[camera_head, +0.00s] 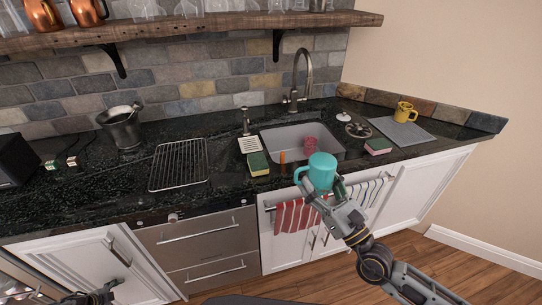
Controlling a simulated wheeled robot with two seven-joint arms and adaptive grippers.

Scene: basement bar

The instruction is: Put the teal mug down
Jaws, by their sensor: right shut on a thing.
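The teal mug (319,171) is held upright by my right gripper (332,188), which is shut on it. The mug is in front of the sink (285,136), over the front edge of the dark counter (225,183) in the picture. I cannot tell how high it is above the counter. The fingertips are partly hidden behind the mug. My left gripper (92,297) shows only in part at the bottom left edge, low and far from the mug, and its jaws are unclear.
The sink holds a red cup (310,144). A sponge (258,164) and an orange item (282,157) are left of the mug. A pink-green sponge (378,146), a grey mat (412,138) and a yellow mug (404,111) are right. A wire rack (179,163) lies left; counter between is partly free.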

